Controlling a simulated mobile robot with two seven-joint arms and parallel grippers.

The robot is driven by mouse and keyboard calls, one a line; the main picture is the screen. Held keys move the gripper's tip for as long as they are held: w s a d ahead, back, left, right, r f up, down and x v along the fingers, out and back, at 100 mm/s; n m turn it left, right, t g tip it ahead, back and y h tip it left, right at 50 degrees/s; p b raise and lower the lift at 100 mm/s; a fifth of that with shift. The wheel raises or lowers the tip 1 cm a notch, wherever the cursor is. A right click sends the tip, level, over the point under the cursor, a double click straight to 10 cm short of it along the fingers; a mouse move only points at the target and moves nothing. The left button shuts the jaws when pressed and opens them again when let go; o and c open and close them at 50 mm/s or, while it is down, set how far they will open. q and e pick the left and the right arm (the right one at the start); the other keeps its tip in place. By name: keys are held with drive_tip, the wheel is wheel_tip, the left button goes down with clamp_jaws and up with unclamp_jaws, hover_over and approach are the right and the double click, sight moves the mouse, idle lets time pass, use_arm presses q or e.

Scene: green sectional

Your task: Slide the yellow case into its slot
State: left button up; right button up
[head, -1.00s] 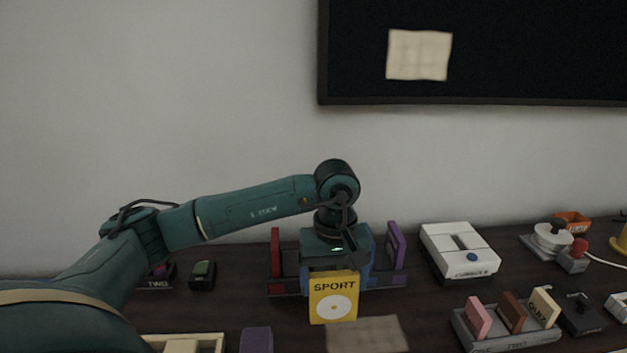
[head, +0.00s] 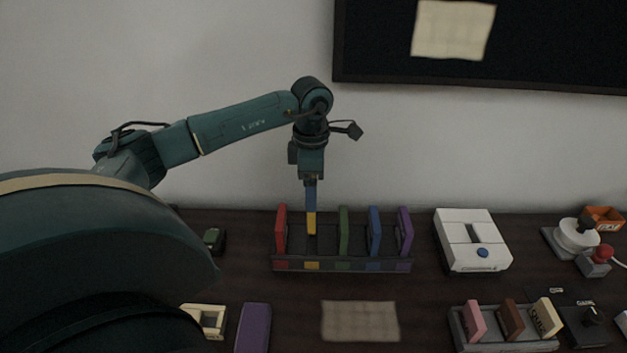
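The yellow case (head: 311,223) is upright and seen edge-on in the head view. My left gripper (head: 310,207) comes down from above and is shut on its upper part. The case is over the rack (head: 341,265), in line with the yellow mark (head: 312,265) on its front, between the red case (head: 281,229) and the green case (head: 344,231). Its lower end looks higher than the bottoms of the neighbouring cases; I cannot tell whether it has entered the slot. My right gripper is not in view.
A blue case (head: 374,231) and a purple case (head: 404,232) stand further right in the rack. A white console (head: 474,241) is to the right. A beige mat (head: 360,321) lies in front, with a grey holder (head: 500,343) to its right.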

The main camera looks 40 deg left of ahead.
use_arm(q)
drive_tip(key=shift+f+b, duration=0.45)
drive_tip(key=shift+f, duration=0.1)
wheel_tip(320, 180, down, 3)
drive_tip(key=shift+f+b, duration=0.1)
drive_tip(key=shift+b, duration=1.05)
drive_tip(key=shift+f+b, duration=0.5)
drive_tip(key=shift+f, duration=0.25)
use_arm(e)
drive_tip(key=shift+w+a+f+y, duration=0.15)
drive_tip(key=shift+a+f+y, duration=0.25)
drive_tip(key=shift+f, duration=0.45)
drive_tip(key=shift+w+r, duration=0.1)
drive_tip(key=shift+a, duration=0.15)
